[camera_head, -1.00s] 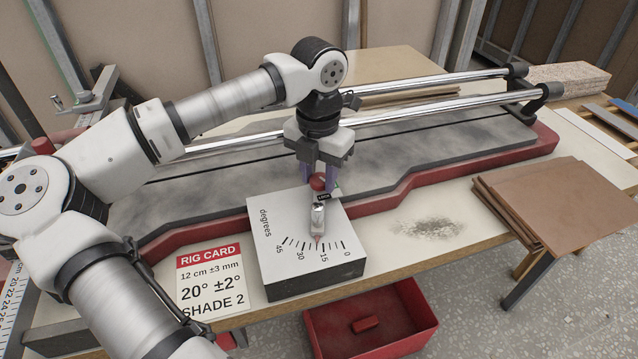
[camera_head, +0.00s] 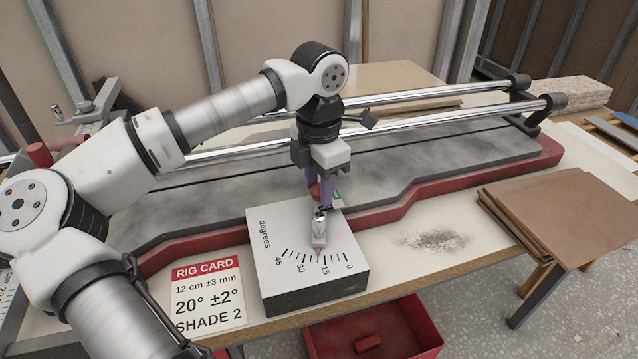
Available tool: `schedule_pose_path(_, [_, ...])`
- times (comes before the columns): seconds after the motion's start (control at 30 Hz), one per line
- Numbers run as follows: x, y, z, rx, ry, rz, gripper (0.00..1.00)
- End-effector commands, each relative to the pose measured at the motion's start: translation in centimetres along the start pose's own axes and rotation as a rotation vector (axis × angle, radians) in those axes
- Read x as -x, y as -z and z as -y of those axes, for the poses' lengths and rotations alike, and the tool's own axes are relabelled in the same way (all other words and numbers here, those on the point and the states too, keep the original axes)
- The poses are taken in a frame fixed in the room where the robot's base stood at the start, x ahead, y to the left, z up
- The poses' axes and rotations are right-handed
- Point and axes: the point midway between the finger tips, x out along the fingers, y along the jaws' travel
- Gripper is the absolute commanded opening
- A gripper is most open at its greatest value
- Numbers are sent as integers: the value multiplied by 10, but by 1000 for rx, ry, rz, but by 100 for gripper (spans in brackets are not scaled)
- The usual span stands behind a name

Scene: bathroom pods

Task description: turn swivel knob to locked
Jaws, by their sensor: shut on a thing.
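The swivel knob, a red knob (camera_head: 314,191), stands above the back part of a white-topped scale block (camera_head: 345,258). My gripper (camera_head: 320,194) points down and is shut on the knob; its purple fingers hide much of it. A silver pointer arm (camera_head: 319,232) extends from below the knob toward the front. Its red tip lies between the 15 and 30 marks, nearer 15. A small dark tag and a bit of green show beside the knob, too small to read.
A rig card (camera_head: 207,292) reading 20° ±2° lies left of the block. Behind are a red-edged grey bed (camera_head: 430,165) and two chrome rails (camera_head: 440,117). Brown tiles (camera_head: 560,215) are stacked at right. A red bin (camera_head: 400,335) is below the front edge.

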Motion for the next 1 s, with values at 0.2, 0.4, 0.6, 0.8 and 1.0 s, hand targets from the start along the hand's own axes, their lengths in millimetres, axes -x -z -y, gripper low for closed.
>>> schedule_pose_path(0.2, [1, 0, 0, -3, -1, 2, 12])
schedule_pose_path(0.4, [1, 0, 0, -2, -1, 1, 52])
schedule_pose_path(0.6, [0, 0, 0, -1, -1, 1, 57])
schedule_pose_path(0.8, [5, 0, 0, 0, -1, 1, 57])
schedule_pose_path(1.0, [37, 0, -1, 2, -4, 1, 57])
